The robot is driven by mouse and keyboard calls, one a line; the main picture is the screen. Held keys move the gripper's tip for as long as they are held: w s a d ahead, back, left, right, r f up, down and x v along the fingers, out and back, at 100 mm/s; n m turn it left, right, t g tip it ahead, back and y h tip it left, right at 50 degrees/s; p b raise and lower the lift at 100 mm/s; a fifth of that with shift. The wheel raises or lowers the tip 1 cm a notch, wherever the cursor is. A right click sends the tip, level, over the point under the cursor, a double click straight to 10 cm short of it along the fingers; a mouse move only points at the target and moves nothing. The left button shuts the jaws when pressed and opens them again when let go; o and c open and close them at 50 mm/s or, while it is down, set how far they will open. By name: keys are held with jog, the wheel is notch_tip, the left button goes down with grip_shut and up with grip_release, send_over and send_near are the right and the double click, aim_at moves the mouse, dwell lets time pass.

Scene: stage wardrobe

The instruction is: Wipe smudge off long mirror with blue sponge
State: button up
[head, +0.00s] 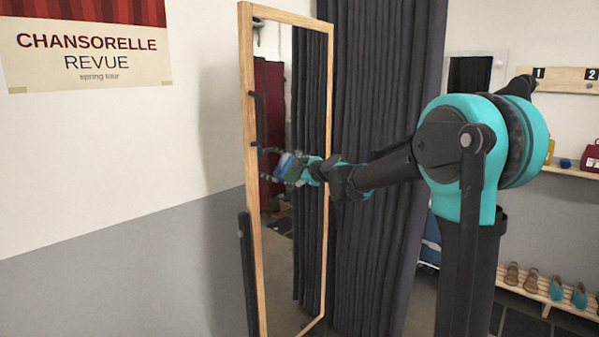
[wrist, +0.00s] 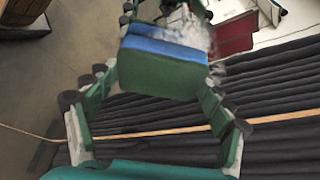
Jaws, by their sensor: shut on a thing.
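The long mirror (head: 284,280) has a pale wooden frame and stands upright, left of centre in the head view. My gripper (head: 299,169) reaches from the right to the middle of its glass. In the wrist view my gripper (wrist: 162,84) is shut on the blue sponge (wrist: 165,52), with its green face toward the camera. The sponge also shows small in the head view (head: 289,166). A whitish smudge (wrist: 196,36) shows on the glass just beyond the sponge. Part of it is hidden by the sponge. I cannot tell whether the sponge touches the glass.
A dark curtain (head: 368,90) hangs directly behind the mirror's right side. A poster (head: 88,45) is on the left wall. At right are a shelf (head: 575,174) with small items and a low rack (head: 540,292) with shoes.

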aim_at(285, 174)
jog(key=shift+s+a, duration=0.7)
jog(key=shift+s, duration=0.2)
jog(key=shift+s+a, duration=0.65)
jog(key=shift+s, duration=0.2)
jog(key=shift+d+r, duration=0.1)
jog(key=shift+r, duration=0.9)
jog(key=shift+w+d, duration=0.95)
jog(key=shift+w, duration=0.35)
jog(key=shift+w+d, duration=0.95)
jog(key=shift+w, duration=0.35)
jog(key=shift+w+d, duration=0.95)
jog(key=shift+w, duration=0.35)
jog(key=shift+w+d, duration=1.05)
jog(key=shift+w, duration=0.15)
jog(key=s+d, duration=0.3)
jog(key=d, duration=0.1)
jog(key=shift+s+d, duration=0.35)
jog(key=shift+s, duration=0.05)
jog(key=shift+d, duration=0.15)
